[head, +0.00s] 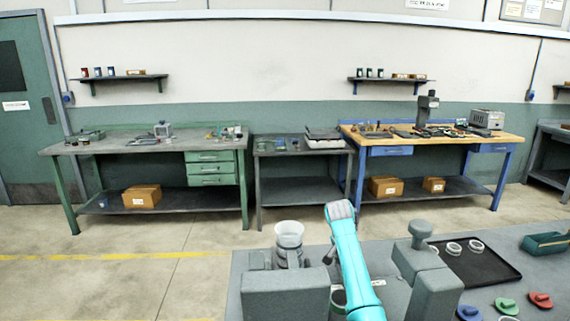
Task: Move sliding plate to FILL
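A grey grinder fixture stands on the grey workbench (240,262) at the bottom centre. It shows a left block (285,294), a right block (437,294), a pale cup-like hopper (289,235) and a knobbed grey part (421,235) at the right. Small white labels (378,283) show between the blocks, but I cannot read them. My teal arm link crosses in front of the middle and hides much of it. I cannot clearly make out the sliding plate or its position. My gripper is not visible in this view.
A black tray (490,275) with several pale rings (453,248) lies to the right. Blue, green and red knobbed pieces (507,306) lie in front of it. Other benches line the far wall, with open floor between.

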